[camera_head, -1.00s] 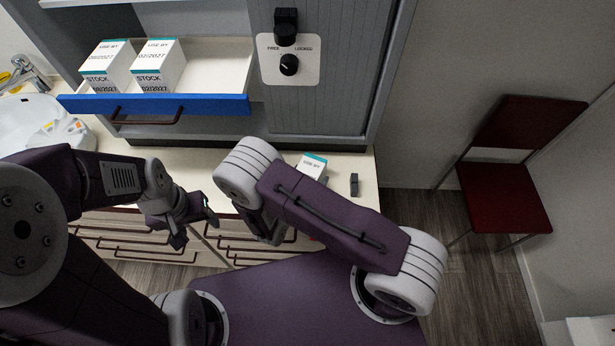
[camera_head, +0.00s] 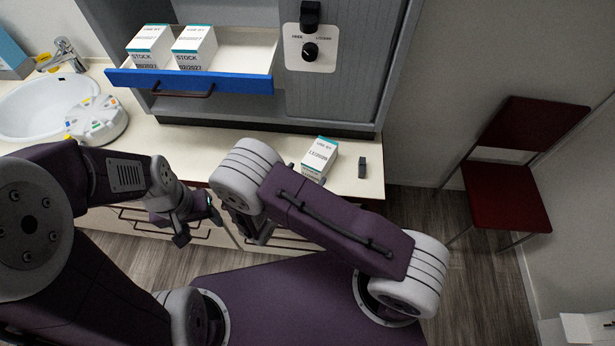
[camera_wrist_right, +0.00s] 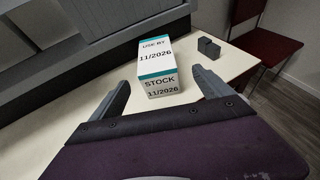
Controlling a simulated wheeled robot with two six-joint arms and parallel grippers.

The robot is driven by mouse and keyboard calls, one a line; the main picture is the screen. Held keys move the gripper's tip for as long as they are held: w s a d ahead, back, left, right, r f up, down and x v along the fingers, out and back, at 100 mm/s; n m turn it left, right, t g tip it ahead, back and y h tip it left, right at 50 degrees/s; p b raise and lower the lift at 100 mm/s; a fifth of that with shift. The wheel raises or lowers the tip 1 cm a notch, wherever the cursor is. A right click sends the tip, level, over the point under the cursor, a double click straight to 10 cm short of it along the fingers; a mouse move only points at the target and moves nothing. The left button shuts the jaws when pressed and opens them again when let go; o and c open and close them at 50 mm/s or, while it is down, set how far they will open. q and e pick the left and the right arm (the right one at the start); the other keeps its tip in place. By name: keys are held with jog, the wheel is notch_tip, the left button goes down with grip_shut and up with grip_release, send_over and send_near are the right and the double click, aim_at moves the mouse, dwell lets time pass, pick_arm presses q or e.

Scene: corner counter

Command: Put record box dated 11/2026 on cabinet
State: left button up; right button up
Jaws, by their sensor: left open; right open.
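The record box dated 11/2026 (camera_head: 320,157) is white with teal bands and stands on the counter, right of the middle in the head view. In the head view my right arm hides most of that gripper. My left gripper (camera_head: 198,222) is open and empty in front of the counter's drawers. The grey cabinet (camera_head: 345,95) stands at the back of the counter.
A blue-fronted drawer (camera_head: 190,80) is pulled out of the cabinet and holds two similar boxes (camera_head: 195,48). A small dark block (camera_head: 362,167) stands right of the 11/2026 box. A sink (camera_head: 45,105) and a white round device (camera_head: 97,120) are left. A red chair (camera_head: 508,195) stands right.

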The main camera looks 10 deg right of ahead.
jog(key=shift+w+d+f, duration=0.1)
jog(key=shift+w+d, duration=0.05)
jog(key=shift+w, duration=0.1)
jog(key=s+d+r+m+g, duration=0.4)
jog(key=s+d+m+g, duration=0.2)
jog(key=d+m+g, duration=0.3)
jog(key=s+r+m+y, duration=0.7)
jog(key=s+m+y, duration=0.15)
jog(key=m, duration=1.05)
pick_arm(q)
jog(key=f+b, duration=0.5)
jog(key=shift+w+d+f, duration=0.1)
jog(key=shift+w+d, duration=0.15)
jog(key=shift+w, duration=0.15)
pick_arm(e)
jog(key=shift+y, duration=0.35)
jog(key=f, duration=0.3)
jog(key=w+f, duration=0.1)
jog(key=f, duration=0.1)
jog(key=shift+a+f, duration=0.25)
jog(key=shift+f, duration=0.05)
